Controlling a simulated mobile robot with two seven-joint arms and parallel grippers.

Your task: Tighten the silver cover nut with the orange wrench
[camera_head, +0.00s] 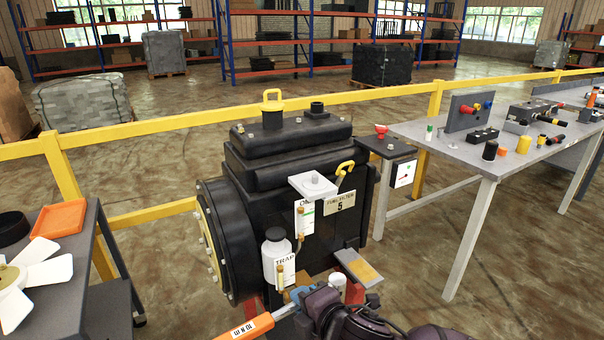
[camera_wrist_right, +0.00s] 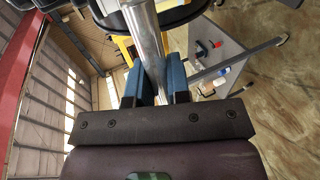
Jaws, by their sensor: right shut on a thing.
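The orange wrench (camera_head: 246,328) shows at the bottom of the head view, its orange handle with a white label pointing lower left. My right gripper (camera_head: 289,304) comes in from the lower right and is shut on the wrench. In the right wrist view, its blue fingers (camera_wrist_right: 154,85) clasp a silver shaft (camera_wrist_right: 147,42) of the wrench. The wrench's working end is hidden. A silver cover (camera_head: 312,186) with a small nut-like part (camera_head: 314,178) on top sits on the front of the black machine, above and apart from my gripper. My left gripper is not in view.
The black machine (camera_head: 255,190) carries a white TRAP bottle (camera_head: 276,256) close above my gripper and a yellow lever (camera_head: 345,168). A table with parts (camera_head: 455,148) stands right. A bench with a fan and orange tray (camera_head: 58,220) stands left. A yellow rail (camera_head: 200,116) runs behind.

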